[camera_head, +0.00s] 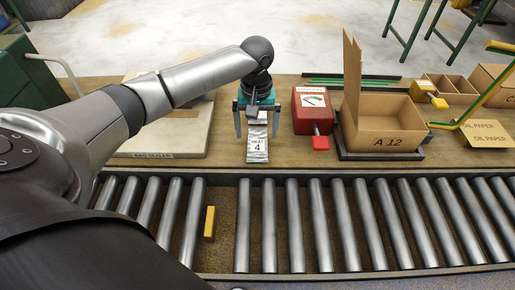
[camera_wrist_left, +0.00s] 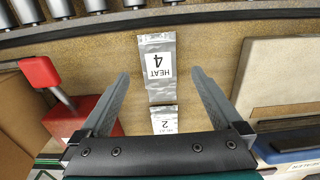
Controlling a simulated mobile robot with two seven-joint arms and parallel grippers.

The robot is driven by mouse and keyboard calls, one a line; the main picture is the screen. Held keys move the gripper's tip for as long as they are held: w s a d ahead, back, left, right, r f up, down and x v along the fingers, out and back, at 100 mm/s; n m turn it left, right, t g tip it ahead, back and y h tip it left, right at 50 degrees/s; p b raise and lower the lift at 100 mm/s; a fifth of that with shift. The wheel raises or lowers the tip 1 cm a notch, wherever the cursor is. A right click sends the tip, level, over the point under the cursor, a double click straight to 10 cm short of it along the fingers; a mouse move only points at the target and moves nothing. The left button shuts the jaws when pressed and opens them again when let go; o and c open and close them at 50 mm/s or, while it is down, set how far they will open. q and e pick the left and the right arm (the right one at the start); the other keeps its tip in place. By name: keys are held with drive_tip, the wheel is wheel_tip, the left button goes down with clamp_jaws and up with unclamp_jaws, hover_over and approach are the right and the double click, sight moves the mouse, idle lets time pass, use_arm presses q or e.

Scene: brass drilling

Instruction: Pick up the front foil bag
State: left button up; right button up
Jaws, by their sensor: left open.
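The front foil bag (camera_head: 258,150) is a flat silver packet with a white label reading HEAT 4. It lies on the wooden table near the roller conveyor. In the left wrist view the same front bag (camera_wrist_left: 157,85) lies beyond and between the finger tips. A second foil bag (camera_wrist_left: 164,121), labelled 2, lies behind it, closer to the palm; in the head view my gripper largely hides it. My left gripper (camera_head: 257,134) is open, its fingers pointing down on either side of the bags, with nothing held. My right gripper is not in view.
A red device (camera_head: 311,119) with a red knob stands right of the bags, near an open cardboard box (camera_head: 382,138) marked A 12.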

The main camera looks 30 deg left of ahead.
sight(257, 147)
use_arm(q)
drive_tip(key=shift+f, duration=0.85)
wheel_tip(257, 147, down, 5)
drive_tip(key=shift+d+r+b, duration=0.1)
drive_tip(key=shift+b, duration=1)
drive_tip(key=c, duration=1.5)
